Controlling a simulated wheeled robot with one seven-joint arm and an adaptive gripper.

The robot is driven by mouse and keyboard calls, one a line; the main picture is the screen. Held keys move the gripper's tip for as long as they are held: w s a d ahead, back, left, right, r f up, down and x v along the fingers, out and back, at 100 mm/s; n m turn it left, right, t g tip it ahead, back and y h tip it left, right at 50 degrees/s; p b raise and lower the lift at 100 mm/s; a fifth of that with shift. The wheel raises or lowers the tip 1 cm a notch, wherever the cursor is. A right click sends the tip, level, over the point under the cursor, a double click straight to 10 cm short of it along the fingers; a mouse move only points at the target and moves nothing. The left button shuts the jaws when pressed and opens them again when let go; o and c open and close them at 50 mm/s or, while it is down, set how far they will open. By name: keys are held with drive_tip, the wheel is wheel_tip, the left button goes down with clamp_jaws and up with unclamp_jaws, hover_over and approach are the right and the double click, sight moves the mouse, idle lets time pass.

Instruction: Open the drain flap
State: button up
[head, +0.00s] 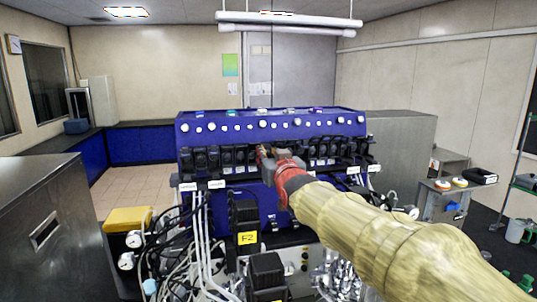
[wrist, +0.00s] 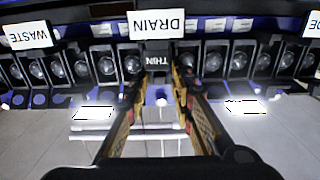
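The white DRAIN label (wrist: 163,23) shows near the top middle of the wrist view. Below it a dark flap (wrist: 157,68) with small light lettering stands in a row of similar black units. My gripper (wrist: 160,76) has its two fingers apart, one on each side of this flap. I cannot tell whether either finger touches it. In the head view my gripper (head: 264,153) is at the middle of the black row on the blue machine (head: 220,115); it hides the flap there.
A WASTE label (wrist: 28,35) is at the left of the wrist view, with black round-windowed units (wrist: 103,62) close on both sides. Cables and tubes (head: 200,240) hang at the machine's front. Grey cabinets (head: 45,225) stand at left and right.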

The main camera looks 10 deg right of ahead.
clamp_jaws()
